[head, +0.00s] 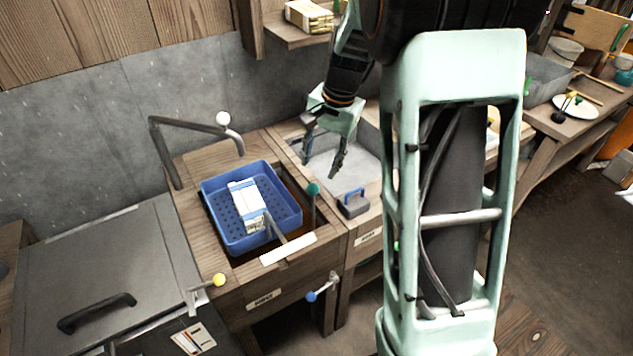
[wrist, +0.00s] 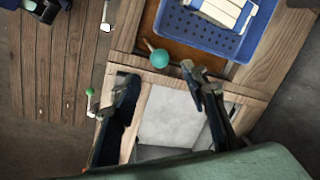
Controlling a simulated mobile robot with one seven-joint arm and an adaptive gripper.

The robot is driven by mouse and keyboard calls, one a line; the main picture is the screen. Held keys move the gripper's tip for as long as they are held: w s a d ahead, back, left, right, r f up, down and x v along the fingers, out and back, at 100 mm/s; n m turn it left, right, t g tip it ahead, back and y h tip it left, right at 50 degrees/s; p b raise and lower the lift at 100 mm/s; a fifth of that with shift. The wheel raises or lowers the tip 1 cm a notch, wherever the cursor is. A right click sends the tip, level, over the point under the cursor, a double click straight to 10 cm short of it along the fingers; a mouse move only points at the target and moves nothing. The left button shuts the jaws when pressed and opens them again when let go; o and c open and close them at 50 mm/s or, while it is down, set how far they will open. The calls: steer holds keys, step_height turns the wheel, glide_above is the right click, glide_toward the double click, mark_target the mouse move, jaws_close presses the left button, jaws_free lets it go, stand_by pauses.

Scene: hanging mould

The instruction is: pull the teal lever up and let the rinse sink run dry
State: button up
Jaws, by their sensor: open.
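The teal lever (head: 313,189) is a teal ball on a thin rod at the right edge of the rinse sink's opening. Its ball also shows in the wrist view (wrist: 159,60), just beyond my fingertips. The sink is a wooden cabinet (head: 205,160) with brown-orange in its opening; I cannot tell the water level. A blue perforated basket (head: 225,237) with a white and blue block (head: 245,198) sits in it and hides most of the inside. My gripper (head: 321,165) is open and empty above the neighbouring grey basin, apart from the lever. It also shows in the wrist view (wrist: 162,84).
A grey block with a blue handle (head: 353,203) sits at the basin's front. A grey lidded box (head: 100,270) stands left.

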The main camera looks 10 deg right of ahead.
mark_target(314, 185)
steer(key=f, duration=0.3)
steer(key=a+f, duration=0.1)
steer(key=f, duration=0.2)
steer(key=w+f, duration=0.1)
steer(key=f, duration=0.3)
steer(key=shift+a, duration=0.3)
steer(key=shift+c, duration=0.6)
jaws_close()
